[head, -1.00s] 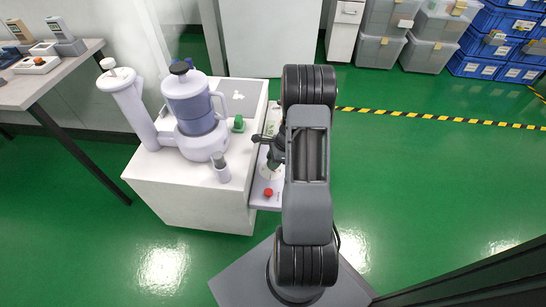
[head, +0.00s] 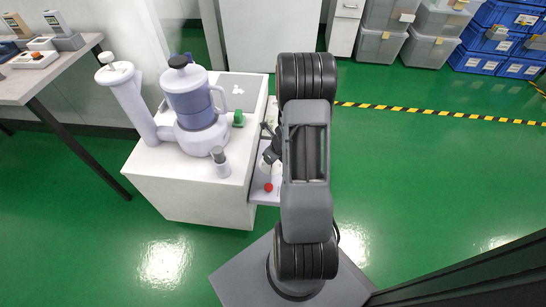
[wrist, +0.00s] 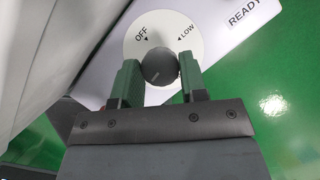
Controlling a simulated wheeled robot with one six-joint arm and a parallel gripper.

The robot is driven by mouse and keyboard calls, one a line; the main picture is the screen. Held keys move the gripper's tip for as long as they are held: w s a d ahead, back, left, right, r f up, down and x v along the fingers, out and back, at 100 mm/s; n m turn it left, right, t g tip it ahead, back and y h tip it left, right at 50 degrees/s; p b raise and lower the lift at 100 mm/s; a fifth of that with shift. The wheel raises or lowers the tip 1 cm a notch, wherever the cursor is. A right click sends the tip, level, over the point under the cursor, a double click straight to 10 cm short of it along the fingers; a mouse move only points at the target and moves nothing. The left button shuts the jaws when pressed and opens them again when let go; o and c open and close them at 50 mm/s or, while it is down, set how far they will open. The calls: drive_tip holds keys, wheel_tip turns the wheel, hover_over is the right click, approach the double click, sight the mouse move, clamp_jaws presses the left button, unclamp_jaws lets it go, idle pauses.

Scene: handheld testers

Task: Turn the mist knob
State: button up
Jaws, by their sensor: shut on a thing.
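The mist knob (wrist: 159,67) is a round dark grey knob at the centre of a white dial plate (wrist: 187,50) in the wrist view. The plate is marked OFF at upper left and LOW at upper right. A short pale mark shows on the knob; I cannot tell which label it points to. My gripper (wrist: 160,74) has its two green fingers on either side of the knob, shut on it. In the head view my gripper (head: 271,154) is partly hidden by my arm, over the white panel (head: 263,196), and the knob cannot be made out there.
A red button (head: 268,187) is on the panel's near end. A white and lavender jug unit (head: 197,105) stands on the white cabinet (head: 190,195) beside it, with a small green item (head: 239,119). A READY label (wrist: 246,18) is at upper right. Green floor is clear to the right.

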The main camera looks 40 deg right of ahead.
drive_tip(key=shift+m+h, duration=0.3)
drive_tip(key=shift+m, duration=0.5)
drive_tip(key=shift+b, duration=0.3)
drive_tip(key=o, duration=0.9)
drive_tip(key=p+v, duration=0.8)
drive_tip(key=v, duration=0.5)
drive_tip(key=shift+a+r+p, duration=0.15)
drive_tip(key=shift+r+p, duration=0.2)
drive_tip(key=shift+p, duration=0.05)
